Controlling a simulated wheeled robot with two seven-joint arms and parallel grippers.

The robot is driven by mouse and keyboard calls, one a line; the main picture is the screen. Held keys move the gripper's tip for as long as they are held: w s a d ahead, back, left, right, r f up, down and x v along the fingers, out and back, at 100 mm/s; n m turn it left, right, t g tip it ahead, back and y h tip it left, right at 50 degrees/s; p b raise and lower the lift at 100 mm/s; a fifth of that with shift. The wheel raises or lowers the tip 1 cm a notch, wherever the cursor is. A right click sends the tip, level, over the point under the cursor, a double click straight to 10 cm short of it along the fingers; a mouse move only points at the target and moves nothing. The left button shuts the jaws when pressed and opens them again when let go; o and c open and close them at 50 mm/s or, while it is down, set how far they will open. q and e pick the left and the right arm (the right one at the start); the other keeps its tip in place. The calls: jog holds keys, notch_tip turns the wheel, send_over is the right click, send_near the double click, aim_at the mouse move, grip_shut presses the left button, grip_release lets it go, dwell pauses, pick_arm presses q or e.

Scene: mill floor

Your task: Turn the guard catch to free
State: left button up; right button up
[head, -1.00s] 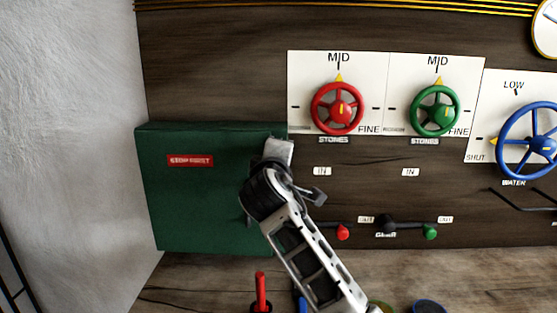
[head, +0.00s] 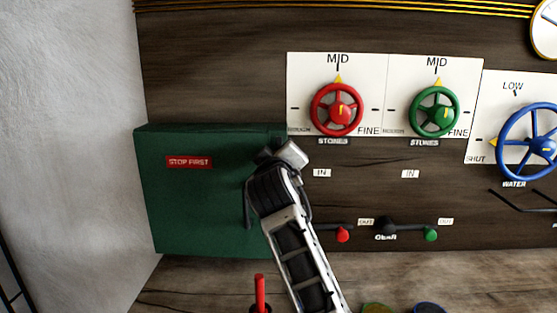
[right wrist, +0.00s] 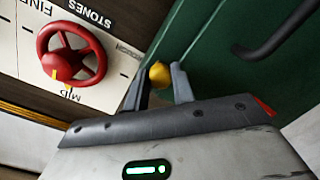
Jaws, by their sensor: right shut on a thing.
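The green guard (head: 195,215) is a box on the wall at left, with a red STOP FIRST label (head: 189,162) and a dark handle (head: 247,204). The guard catch (right wrist: 160,74) shows in the right wrist view as a small yellow knob at the guard's edge. My right gripper (right wrist: 159,82) has one finger on each side of the knob and is shut on it. In the head view my right wrist covers the guard's right edge and hides the catch, so its setting cannot be read. My left gripper is not in view.
A red handwheel (head: 338,108), a green handwheel (head: 435,110) and a blue handwheel (head: 528,144) are right of the guard. Small red (head: 343,236) and green (head: 431,235) lever knobs sit below. A red upright handle (head: 260,292) stands near the bottom.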

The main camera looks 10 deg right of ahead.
jog(key=shift+f, duration=0.1)
dwell(0.3)
jog(key=o, duration=1)
jog(key=shift+s, duration=0.1)
jog(key=b+v, duration=0.3)
jog(key=v, duration=1.2)
jog(key=shift+s+a, duration=0.1)
jog(key=shift+s, duration=0.3)
